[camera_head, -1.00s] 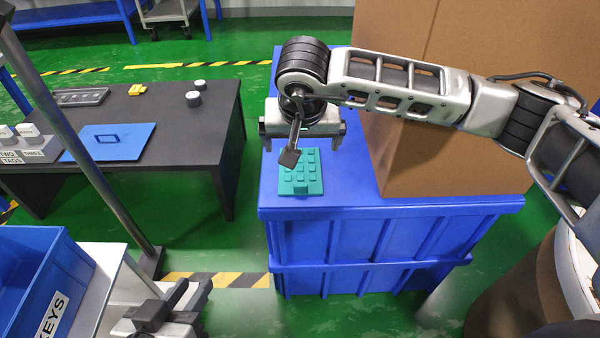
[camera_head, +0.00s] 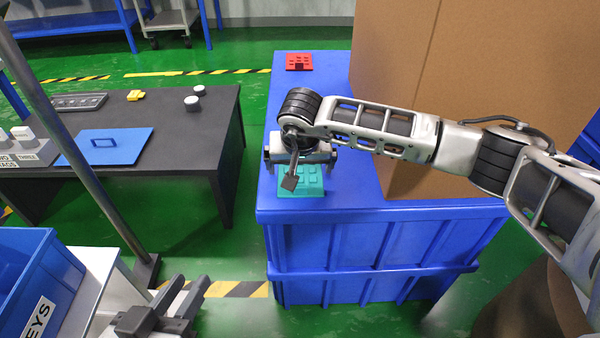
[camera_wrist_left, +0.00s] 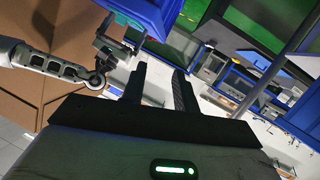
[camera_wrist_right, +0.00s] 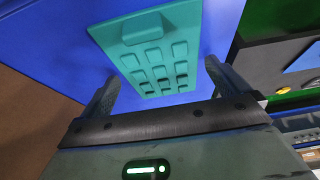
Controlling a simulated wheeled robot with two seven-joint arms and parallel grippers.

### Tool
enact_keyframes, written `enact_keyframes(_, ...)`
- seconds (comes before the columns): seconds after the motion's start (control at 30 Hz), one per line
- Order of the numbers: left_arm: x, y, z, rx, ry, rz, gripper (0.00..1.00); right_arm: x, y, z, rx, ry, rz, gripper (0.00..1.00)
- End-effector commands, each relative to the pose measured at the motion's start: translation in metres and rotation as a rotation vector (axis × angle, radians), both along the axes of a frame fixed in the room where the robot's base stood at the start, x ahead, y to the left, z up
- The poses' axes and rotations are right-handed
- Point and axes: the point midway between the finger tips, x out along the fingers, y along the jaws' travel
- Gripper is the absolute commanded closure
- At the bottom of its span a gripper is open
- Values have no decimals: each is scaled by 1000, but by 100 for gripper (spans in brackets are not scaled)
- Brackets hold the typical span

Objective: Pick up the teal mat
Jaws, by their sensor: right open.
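The teal mat (camera_head: 302,186) lies flat on the blue crate lid (camera_head: 350,195), near its front left corner. It has raised blocks on top and a larger raised tab at one end. My right gripper (camera_head: 300,168) is over the mat and partly hides it. In the right wrist view, the mat (camera_wrist_right: 155,58) shows ahead of and between the two spread fingers, and the gripper (camera_wrist_right: 160,76) is open and empty. My left gripper (camera_head: 168,305) is low at the bottom left, away from the mat. Its fingers (camera_wrist_left: 159,72) stand apart with nothing between them.
A red mat (camera_head: 299,61) lies at the back of the crate lid. A large cardboard box (camera_head: 470,100) fills the lid's right side. A dark table (camera_head: 190,135) with a blue panel stands left. A metal post (camera_head: 75,140) and a blue bin (camera_head: 35,280) are near my left gripper.

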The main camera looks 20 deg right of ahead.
Motion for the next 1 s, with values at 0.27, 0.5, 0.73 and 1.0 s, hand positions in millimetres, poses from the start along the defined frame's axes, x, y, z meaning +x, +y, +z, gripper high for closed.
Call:
enact_keyframes(0.27,1,0,2,0,-4,-1,70,0,0,1,0,0,0,36)
enact_keyframes(0.5,4,0,4,1,-12,0,70,0,0,1,1,-1,-1,39)
enact_keyframes(0.73,4,0,5,9,-11,1,70,1,0,11,0,-3,-1,39)
enact_keyframes(1.0,1,3,8,58,11,1,70,-17,1,58,0,-5,4,39)
